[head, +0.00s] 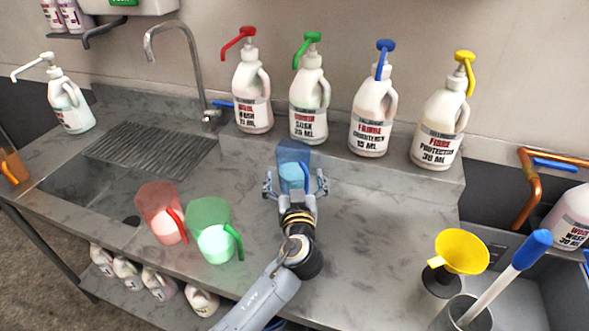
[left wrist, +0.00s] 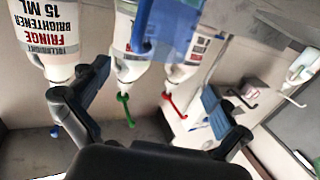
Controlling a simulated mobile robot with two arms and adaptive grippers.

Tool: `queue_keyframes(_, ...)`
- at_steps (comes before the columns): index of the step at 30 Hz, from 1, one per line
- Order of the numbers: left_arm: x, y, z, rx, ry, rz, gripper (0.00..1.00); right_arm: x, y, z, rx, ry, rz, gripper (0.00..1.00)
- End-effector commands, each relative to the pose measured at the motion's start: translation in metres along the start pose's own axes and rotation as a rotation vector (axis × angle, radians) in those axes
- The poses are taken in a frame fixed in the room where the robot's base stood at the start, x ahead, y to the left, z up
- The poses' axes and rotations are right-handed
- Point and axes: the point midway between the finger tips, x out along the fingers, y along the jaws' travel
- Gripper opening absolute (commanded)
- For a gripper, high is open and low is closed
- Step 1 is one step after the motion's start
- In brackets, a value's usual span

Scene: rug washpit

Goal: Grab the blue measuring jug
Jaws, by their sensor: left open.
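The blue measuring jug (head: 293,153) is see-through and stands on the grey counter, just in front of the ledge with the pump bottles. My left gripper (head: 295,186) is open at the jug, one finger on each side of it in the head view. I cannot tell whether the fingers touch it. The gripper hides the jug's lower front. In the left wrist view, which is upside down, part of the blue jug (left wrist: 172,28) and its handle show at the top, between my two spread fingers (left wrist: 155,105). My right gripper is not in view.
A red jug (head: 160,212) and a green jug (head: 209,228) stand left of my arm. Behind are pump bottles with red, green, blue (head: 371,118) and yellow tops. A yellow funnel (head: 462,251) is at the right. The counter right of my gripper is clear.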

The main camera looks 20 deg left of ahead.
Motion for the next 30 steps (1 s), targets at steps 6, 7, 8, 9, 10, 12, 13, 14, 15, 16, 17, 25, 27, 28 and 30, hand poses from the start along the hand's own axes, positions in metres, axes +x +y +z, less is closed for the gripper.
queue_keyframes(6,0.024,0.0,-0.001,0.002,0.0,-0.001,1.0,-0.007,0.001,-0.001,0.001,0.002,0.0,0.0)
queue_keyframes(7,0.025,0.0,0.0,0.001,0.0,-0.001,1.0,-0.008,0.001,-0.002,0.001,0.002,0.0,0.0)
queue_keyframes(8,0.026,0.0,-0.001,0.001,0.0,-0.001,1.0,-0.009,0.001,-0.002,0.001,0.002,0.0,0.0)
queue_keyframes(9,0.029,0.0,-0.001,0.002,0.0,0.0,1.0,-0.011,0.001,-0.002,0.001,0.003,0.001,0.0)
queue_keyframes(10,0.031,0.001,-0.002,0.003,0.0,0.0,1.0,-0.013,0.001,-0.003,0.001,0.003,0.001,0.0)
queue_keyframes(12,0.04,0.001,-0.003,0.004,0.001,-0.001,1.0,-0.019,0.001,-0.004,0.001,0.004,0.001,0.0)
queue_keyframes(13,0.044,0.001,-0.004,0.005,0.001,-0.001,1.0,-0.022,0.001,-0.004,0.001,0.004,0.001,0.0)
queue_keyframes(14,0.048,0.002,-0.004,0.005,0.001,-0.001,1.0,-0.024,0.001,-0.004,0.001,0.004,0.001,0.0)
queue_keyframes(15,0.053,0.002,-0.003,0.005,0.0,-0.001,1.0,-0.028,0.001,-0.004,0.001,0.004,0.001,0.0)
queue_keyframes(16,0.057,0.002,-0.003,0.005,0.0,-0.002,1.0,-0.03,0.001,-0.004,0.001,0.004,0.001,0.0)
queue_keyframes(17,0.061,0.003,-0.002,0.003,0.0,-0.002,1.0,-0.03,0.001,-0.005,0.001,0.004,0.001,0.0)
queue_keyframes(25,0.077,0.003,0.002,0.001,-0.002,0.001,1.0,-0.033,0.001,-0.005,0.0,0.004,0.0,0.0)
queue_keyframes(27,0.076,0.003,0.002,0.0,-0.001,0.001,1.0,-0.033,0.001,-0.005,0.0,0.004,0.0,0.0)
queue_keyframes(28,0.076,0.003,0.002,0.0,-0.001,0.001,1.0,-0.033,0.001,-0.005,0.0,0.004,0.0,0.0)
queue_keyframes(30,0.076,0.003,0.002,0.0,-0.001,0.001,0.98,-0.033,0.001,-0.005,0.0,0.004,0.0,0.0)
